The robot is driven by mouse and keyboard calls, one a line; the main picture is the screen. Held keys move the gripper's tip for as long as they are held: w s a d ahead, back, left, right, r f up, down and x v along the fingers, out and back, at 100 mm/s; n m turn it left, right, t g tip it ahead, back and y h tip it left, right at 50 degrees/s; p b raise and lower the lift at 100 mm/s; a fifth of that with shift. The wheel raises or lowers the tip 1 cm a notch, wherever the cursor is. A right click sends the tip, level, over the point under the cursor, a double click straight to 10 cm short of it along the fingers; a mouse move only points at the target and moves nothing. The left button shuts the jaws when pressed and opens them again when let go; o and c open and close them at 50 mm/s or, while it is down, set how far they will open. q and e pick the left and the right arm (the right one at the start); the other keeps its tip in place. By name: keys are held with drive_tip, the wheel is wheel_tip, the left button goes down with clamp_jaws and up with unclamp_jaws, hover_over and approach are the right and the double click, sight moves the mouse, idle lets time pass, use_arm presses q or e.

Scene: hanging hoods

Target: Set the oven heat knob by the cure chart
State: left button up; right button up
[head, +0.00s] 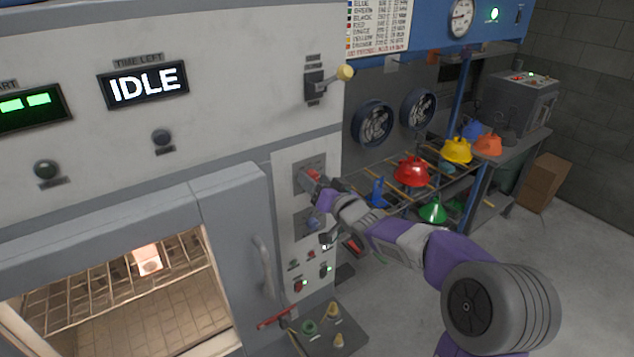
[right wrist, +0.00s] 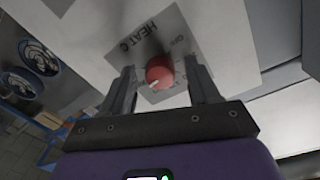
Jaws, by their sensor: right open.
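The red heat knob (head: 313,174) sits on the oven's control panel (head: 288,165). In the right wrist view the red knob (right wrist: 160,72) shows a pale pointer mark on a grey plate marked HEAT C (right wrist: 140,40). The scale numbers are partly hidden and too small to read. My right gripper (head: 324,184) is at the panel, in front of the knob. In the right wrist view the fingers of my right gripper (right wrist: 159,78) are open, one on each side of the knob, with gaps showing. The cure chart (head: 378,25) is at the top, with small colour-named rows. My left gripper is not in view.
The display reads IDLE (head: 143,84). A lever with a yellow ball (head: 345,72) sticks out above the panel. Coloured hoods (head: 411,171) hang on a rack at right. The oven handle (head: 264,265) is at left.

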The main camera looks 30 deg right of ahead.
drive_tip(key=shift+s, duration=0.1)
drive_tip(key=s, duration=0.7)
drive_tip(key=shift+s+b, duration=0.2)
drive_tip(key=shift+b, duration=0.1)
drive_tip(key=shift+d, duration=0.1)
